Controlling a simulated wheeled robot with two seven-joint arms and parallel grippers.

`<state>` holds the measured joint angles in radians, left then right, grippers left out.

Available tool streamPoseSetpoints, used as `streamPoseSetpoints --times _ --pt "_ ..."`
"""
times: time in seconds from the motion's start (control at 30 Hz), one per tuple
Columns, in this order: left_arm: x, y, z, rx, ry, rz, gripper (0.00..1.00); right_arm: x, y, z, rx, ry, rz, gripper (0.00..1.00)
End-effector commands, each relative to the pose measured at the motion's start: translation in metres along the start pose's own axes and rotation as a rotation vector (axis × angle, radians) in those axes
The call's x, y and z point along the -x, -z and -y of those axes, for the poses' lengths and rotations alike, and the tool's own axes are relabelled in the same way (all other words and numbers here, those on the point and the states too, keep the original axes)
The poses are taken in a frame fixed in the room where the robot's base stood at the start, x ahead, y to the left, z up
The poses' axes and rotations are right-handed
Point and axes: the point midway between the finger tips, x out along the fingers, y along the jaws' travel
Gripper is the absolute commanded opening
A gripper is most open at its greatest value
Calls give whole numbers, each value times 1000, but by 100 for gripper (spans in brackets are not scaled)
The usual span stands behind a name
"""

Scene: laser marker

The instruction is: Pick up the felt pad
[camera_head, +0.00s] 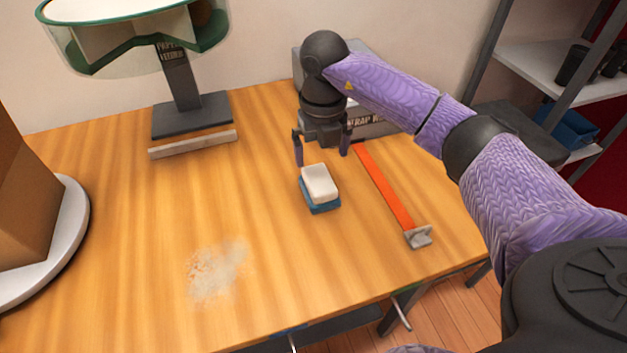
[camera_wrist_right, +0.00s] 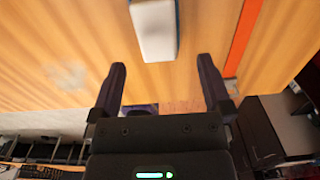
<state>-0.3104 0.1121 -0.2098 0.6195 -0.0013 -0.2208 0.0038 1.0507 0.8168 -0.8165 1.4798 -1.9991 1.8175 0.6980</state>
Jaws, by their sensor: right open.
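The felt pad (camera_head: 320,183) is a white block with a blue layer (camera_head: 322,208) beneath it, lying on the wooden table (camera_head: 110,220). In the right wrist view the pad (camera_wrist_right: 154,30) shows at the top, just beyond the fingertips. My right gripper (camera_head: 322,156) is open and empty, above and behind the pad in the head view. In the right wrist view its two fingers (camera_wrist_right: 162,72) are spread apart, with nothing between them. My left gripper is not seen.
An orange strip (camera_head: 384,187) with a grey end block (camera_head: 418,237) lies right of the pad. A grey box (camera_head: 372,125) stands behind my gripper. A feeder stand (camera_head: 192,115) is at back left, a pale dusty patch (camera_head: 217,270) at front left.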

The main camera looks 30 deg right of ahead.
Motion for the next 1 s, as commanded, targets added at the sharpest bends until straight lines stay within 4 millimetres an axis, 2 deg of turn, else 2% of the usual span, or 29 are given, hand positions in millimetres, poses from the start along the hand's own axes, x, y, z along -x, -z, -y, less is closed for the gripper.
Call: streamPoseSetpoints --times 0.03,0.17,0.33,0.4,0.57,0.9,1.0 --pt "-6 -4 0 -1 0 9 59 -14 0 0 0 1 -4 100" --pt "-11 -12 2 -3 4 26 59 -34 1 -2 3 -1 -3 100" --pt "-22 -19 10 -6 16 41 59 -68 2 -4 3 -1 -3 100" --pt "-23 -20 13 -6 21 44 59 -73 1 -4 3 -1 -1 100" --pt "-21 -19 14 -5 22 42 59 -70 1 -4 3 -2 1 100" --pt "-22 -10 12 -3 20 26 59 -70 1 -4 3 -2 1 28" --pt "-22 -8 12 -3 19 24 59 -70 1 -4 3 -2 1 10"
